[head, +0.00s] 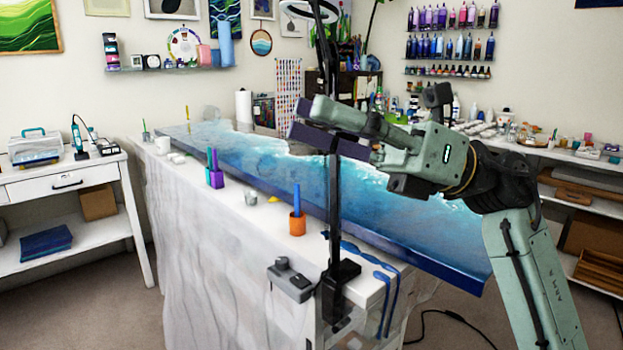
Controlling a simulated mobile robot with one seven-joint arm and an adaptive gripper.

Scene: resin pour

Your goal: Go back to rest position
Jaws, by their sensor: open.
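My gripper (318,123) is in the upper middle of the head view, at the end of my pale green arm. It points left, with its two dark-padded fingers apart and nothing visible between them. It is in front of the blue resin panel (395,215) in the picture and appears above it. A black stand pole (335,220) overlaps the finger area in the picture; I cannot tell whether they touch.
The panel lies on a sheet-covered table (215,215). Along its front edge are an orange cup (297,226), a purple holder (216,178) and a grey clamp box (291,281). A white side table (70,180) stands left. Shelves (590,230) stand right. Grey floor shows front left.

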